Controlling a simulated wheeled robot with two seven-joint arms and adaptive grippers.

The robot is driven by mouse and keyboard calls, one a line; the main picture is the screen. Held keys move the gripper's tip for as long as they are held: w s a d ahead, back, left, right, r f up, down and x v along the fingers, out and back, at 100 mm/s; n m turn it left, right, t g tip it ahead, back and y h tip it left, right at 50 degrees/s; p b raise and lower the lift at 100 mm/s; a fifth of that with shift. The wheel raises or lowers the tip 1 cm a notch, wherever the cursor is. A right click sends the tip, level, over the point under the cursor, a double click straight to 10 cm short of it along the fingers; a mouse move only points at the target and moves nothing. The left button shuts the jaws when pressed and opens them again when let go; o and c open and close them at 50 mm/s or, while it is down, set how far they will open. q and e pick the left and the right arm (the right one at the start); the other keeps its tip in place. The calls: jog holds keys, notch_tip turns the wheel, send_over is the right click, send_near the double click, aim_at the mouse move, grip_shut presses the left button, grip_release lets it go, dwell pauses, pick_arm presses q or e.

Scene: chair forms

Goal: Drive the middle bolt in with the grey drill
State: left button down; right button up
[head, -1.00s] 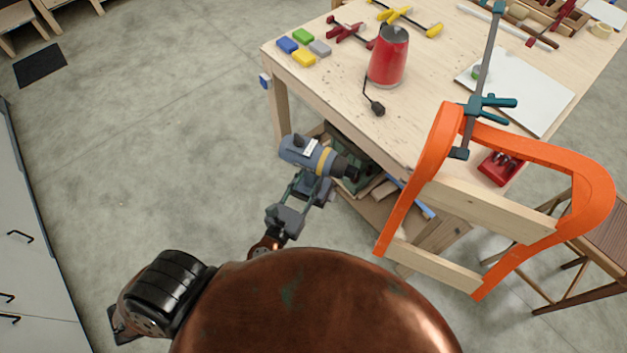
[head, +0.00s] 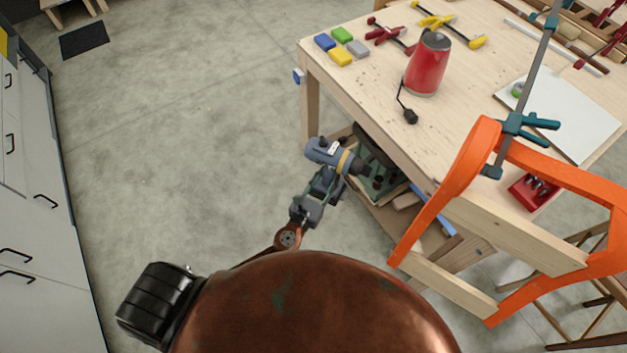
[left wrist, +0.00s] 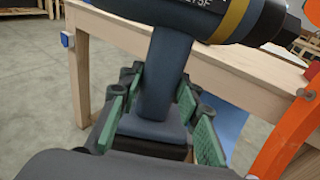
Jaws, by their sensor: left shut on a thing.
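My left gripper (head: 322,190) is shut on the grip of the grey drill (head: 328,152), which has a yellow band and a black chuck. In the left wrist view the green finger pads (left wrist: 160,115) flank the drill's handle (left wrist: 163,75). The drill is held in the air beside the workbench's near left side, its chuck pointing right toward the orange chair form (head: 468,160). The form is clamped at the bench's front edge, with pale wooden slats (head: 510,232) across it. I cannot make out the middle bolt in the head view. My right gripper is not in view.
A teal clamp (head: 528,125) rises at the form. Open floor lies left, with cabinets beyond.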

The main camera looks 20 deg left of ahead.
pick_arm(q)
jog(key=w+d+f+m+g+h+b, duration=0.1)
jog(key=w+d+f+g+h+b, duration=0.1)
jog(key=w+d+f, duration=0.65)
jog(key=s+d, duration=0.1)
jog(key=d, duration=0.6)
jog(key=shift+s, duration=0.25)
jog(key=shift+d, duration=0.3)
dwell(0.6)
